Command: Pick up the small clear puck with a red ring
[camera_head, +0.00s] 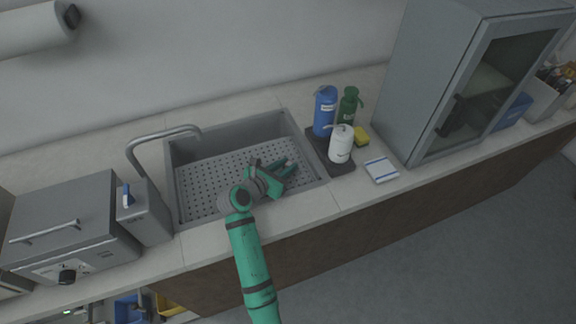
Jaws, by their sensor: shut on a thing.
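My green and dark gripper (284,168) is low over the perforated tray of the sink (205,180), near its right side, with its fingers pointing right. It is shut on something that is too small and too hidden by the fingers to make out. I cannot pick out the small clear puck with a red ring anywhere in the head view. My green arm reaches over the counter's front edge to the sink.
A curved tap (160,137) stands at the sink's left, beside a grey machine (75,225). At the right are a blue bottle (325,110), a green bottle (348,105), a white bottle (341,145), a yellow sponge (361,136), a white-and-blue pad (381,170) and a grey cabinet (420,80).

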